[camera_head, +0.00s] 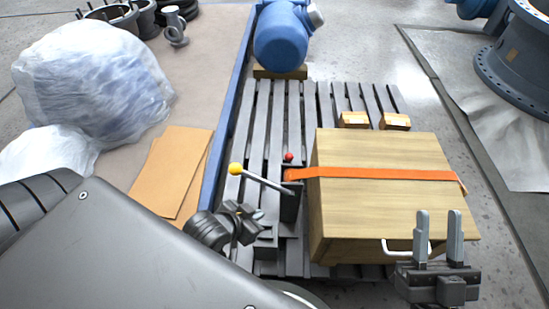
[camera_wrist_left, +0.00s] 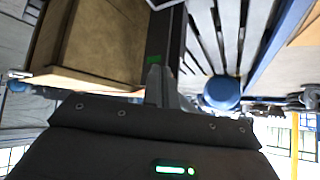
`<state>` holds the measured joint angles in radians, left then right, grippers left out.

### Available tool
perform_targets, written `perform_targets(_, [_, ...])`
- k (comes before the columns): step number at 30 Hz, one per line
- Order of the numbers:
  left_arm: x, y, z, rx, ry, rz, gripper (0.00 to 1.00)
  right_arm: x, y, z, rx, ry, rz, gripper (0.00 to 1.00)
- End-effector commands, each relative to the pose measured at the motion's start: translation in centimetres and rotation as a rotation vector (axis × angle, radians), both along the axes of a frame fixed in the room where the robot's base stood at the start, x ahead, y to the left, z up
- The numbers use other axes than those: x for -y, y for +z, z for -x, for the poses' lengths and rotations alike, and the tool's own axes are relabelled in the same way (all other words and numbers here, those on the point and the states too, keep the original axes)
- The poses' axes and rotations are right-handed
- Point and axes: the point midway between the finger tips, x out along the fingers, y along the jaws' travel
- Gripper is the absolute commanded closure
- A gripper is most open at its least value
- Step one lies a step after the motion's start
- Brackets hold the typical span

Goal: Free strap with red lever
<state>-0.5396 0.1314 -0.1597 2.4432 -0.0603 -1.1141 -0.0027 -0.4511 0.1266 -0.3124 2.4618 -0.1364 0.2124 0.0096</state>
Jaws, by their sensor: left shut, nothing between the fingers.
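An orange strap (camera_head: 385,171) lies across the top of a wooden box (camera_head: 385,205) and ends at a dark bracket (camera_head: 290,202) at the box's left side. A small red lever knob (camera_head: 288,156) shows just above the bracket. A longer lever with a yellow knob (camera_head: 236,169) slants up to the left from the bracket. My left gripper (camera_head: 252,213) is shut and empty, left of the bracket and below the yellow knob. Its shut fingers (camera_wrist_left: 158,85) also show in the left wrist view. My right gripper (camera_head: 438,216) is open, fingers upward, at the box's front right.
The box stands on a grey slatted pallet (camera_head: 262,130) with a blue rail (camera_head: 232,100) along its left. A white handle (camera_head: 398,247) is on the box front. A blue motor (camera_head: 281,40) stands behind, and plastic-wrapped goods (camera_head: 95,80) lie left.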

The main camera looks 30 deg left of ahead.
Motion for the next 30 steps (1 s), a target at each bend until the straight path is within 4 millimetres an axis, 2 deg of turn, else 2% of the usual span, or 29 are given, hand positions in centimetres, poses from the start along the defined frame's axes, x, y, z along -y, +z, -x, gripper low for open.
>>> perform_targets(2, [-1.8,-2.6,0.8,-0.095,0.009,-0.057,1.0,0.1,0.0,0.0,0.01,-0.003,-0.005,0.64])
perform_targets(4, [-3.5,-4.6,0.3,-0.119,-0.004,-0.108,1.0,0.2,0.2,0.1,0.025,-0.004,-0.013,0.64])
perform_targets(6, [-4.5,-5.6,-1.1,-0.088,-0.034,-0.135,1.0,0.3,0.3,0.0,0.033,-0.006,-0.015,0.64])
perform_targets(12, [-5.7,-6.9,-4.6,0.042,-0.131,-0.147,1.0,0.3,0.6,-0.1,0.044,-0.008,-0.018,0.64])
perform_targets(19, [-6.7,-7.4,-8.5,0.219,-0.282,-0.097,1.0,0.3,0.7,0.0,0.044,-0.008,-0.02,0.64])
perform_targets(23, [-8.1,-7.1,-10.7,0.34,-0.411,-0.011,1.0,0.4,0.6,0.1,0.041,-0.009,-0.021,0.64])
perform_targets(25, [-9.3,-6.4,-11.5,0.402,-0.483,0.061,1.0,0.4,0.6,0.2,0.039,-0.009,-0.021,0.64])
perform_targets(30, [-12.8,-3.8,-12.1,0.501,-0.599,0.247,1.0,0.4,0.4,0.3,0.031,-0.008,-0.021,0.64])
